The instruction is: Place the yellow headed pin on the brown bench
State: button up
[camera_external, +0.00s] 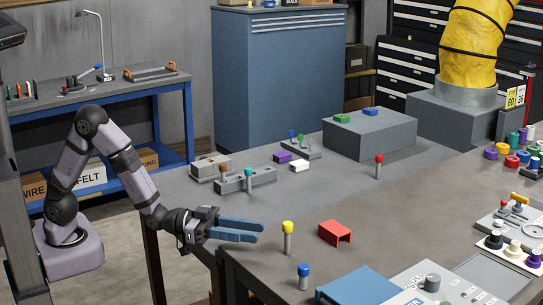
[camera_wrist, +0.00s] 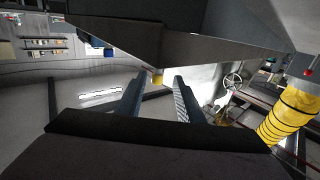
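The yellow-headed pin (camera_external: 288,228) stands upright on the large grey-brown bench (camera_external: 330,200), near its front left corner. My gripper (camera_external: 259,231) is open and empty, its two blue fingers pointing right toward the pin at about head height, with the tips a little short of it in the picture. In the wrist view both fingers of my gripper (camera_wrist: 159,76) are spread, and a small yellow patch (camera_wrist: 157,78) shows between the tips; it looks like the pin's head, but I cannot be sure. No bench is plainly brown.
A blue-headed pin (camera_external: 303,275) and a red bracket (camera_external: 335,233) stand close by. A red-headed pin (camera_external: 379,163), grey holders (camera_external: 247,181) and a grey block (camera_external: 370,134) are farther back. A blue-framed bench (camera_external: 150,88) is at back left. The middle of the large bench is clear.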

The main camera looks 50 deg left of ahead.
aim_at(287, 239)
jog(key=shift+p+x, duration=1.05)
jog(key=shift+x, duration=2.6)
jog(key=shift+s+d, duration=0.1)
grip_shut()
